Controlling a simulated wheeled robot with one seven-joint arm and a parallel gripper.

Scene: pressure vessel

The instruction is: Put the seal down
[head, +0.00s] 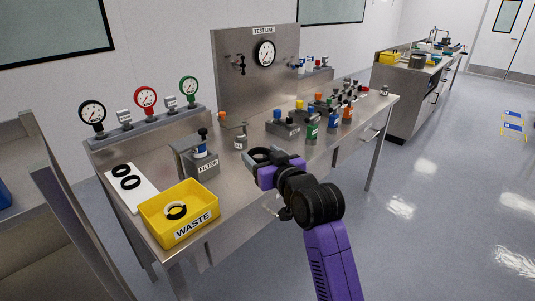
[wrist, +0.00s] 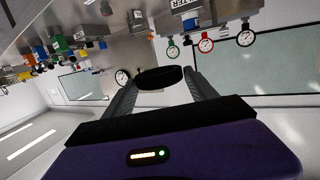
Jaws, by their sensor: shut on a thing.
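My gripper (head: 272,160) is over the steel bench, right of the filter block. In the wrist view my gripper (wrist: 161,80) has its two fingers closed on a black ring-shaped seal (wrist: 160,74), seen nearly edge-on. The seal also shows as a dark ring at the fingertips in the head view (head: 258,152). The head view does not show clearly how high it is above the bench. Two more black seals (head: 121,170) (head: 130,183) lie on a white mat (head: 124,204) at the bench's left end.
The yellow WASTE bin (head: 192,229), front left, holds a black ring and a white ring. The filter block (head: 199,166), a small jar (head: 241,142) and several valve blocks (head: 282,127) stand on the bench (head: 231,173). Gauges (head: 146,100) line the back left.

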